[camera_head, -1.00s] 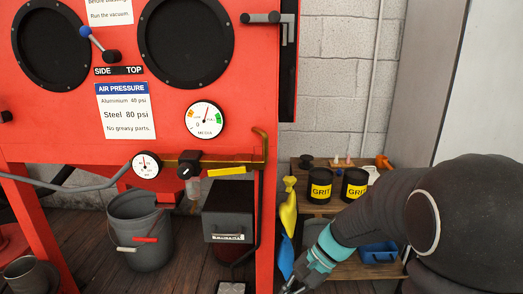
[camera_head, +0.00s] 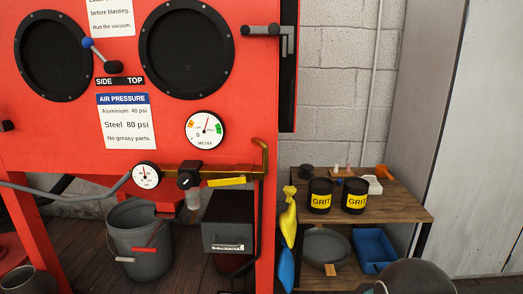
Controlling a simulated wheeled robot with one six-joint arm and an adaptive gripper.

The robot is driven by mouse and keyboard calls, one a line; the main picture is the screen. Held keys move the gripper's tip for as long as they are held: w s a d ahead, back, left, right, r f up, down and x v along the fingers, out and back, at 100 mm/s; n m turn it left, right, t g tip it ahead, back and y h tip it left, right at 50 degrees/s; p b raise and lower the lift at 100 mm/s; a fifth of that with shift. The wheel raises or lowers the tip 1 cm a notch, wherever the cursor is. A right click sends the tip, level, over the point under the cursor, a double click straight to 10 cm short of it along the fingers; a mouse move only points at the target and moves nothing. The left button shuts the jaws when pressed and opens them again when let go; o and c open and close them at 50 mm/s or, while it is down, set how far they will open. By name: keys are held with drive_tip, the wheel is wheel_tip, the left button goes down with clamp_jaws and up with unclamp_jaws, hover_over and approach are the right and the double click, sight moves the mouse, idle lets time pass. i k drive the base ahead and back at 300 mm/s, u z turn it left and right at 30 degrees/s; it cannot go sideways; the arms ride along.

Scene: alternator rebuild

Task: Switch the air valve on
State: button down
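The air valve's yellow lever (camera_head: 226,182) shows on the brass pipe (camera_head: 258,172) along the front of the red blasting cabinet (camera_head: 60,140). The lever lies nearly level, roughly along the pipe. Left of it on the same line are a black regulator knob (camera_head: 188,175) and a small pressure gauge (camera_head: 145,176), whose needle points about upward. A rounded dark part of my arm shows at the bottom right edge, well away from the valve. My gripper's fingers are below the picture or hidden.
A grey bucket (camera_head: 138,245) and a dark box (camera_head: 228,225) stand under the cabinet. Yellow and blue cloths (camera_head: 288,218) hang beside a wooden shelf (camera_head: 405,208) holding two grit cans (camera_head: 320,195) (camera_head: 355,195). A tall grey cabinet (camera_head: 460,130) stands right.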

sight(243, 179)
drive_tip(key=u, duration=2.9)
drive_tip(key=k, duration=0.45)
drive_tip(key=z, duration=2.3)
